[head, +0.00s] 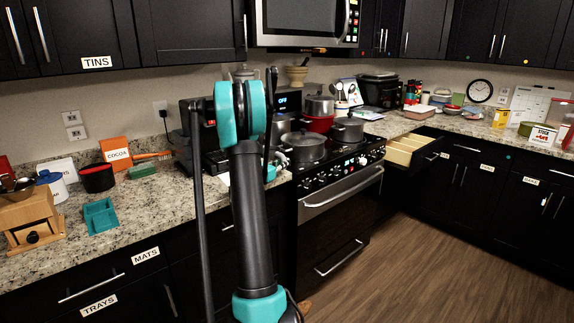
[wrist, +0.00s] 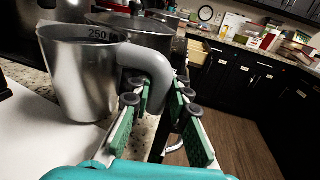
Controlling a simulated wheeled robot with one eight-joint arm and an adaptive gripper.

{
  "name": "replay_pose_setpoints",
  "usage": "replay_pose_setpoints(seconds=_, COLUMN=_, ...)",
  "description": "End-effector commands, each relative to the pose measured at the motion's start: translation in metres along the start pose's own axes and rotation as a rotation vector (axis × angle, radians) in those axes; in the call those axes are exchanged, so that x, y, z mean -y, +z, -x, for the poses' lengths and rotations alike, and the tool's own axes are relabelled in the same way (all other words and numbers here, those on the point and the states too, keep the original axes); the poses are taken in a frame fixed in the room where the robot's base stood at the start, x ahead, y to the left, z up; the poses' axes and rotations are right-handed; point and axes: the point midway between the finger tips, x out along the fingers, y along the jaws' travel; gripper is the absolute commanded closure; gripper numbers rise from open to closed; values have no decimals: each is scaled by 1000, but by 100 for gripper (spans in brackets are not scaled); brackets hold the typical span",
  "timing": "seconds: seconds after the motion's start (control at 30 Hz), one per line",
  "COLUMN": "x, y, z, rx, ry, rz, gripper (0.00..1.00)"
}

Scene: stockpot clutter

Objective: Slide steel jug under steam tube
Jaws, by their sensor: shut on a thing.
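The steel jug (wrist: 80,85), marked 250, stands upright at the left of the wrist view with its thick grey handle toward the right. My gripper (wrist: 155,98) has its green-padded fingers around that handle and is shut on it. In the head view my arm hides the jug and most of my gripper. A dark machine (head: 198,122) shows partly behind my arm at the back of the left counter. I cannot make out the steam tube in either view.
A white surface (wrist: 35,140) lies at the jug's left on the granite counter. Pots (head: 304,146) crowd the stove to the right. A drawer (head: 408,150) is open beyond the stove.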

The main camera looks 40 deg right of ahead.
Motion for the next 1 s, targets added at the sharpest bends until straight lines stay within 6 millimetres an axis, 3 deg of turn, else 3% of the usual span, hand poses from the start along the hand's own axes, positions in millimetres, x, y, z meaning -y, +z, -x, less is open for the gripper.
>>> replay_pose_setpoints(seconds=0.6, x=-36, y=0, z=-7, rx=0, ry=0, rz=0, gripper=100)
replay_pose_setpoints(seconds=1.0, x=-43, y=0, z=-9, rx=0, ry=0, rz=0, gripper=100)
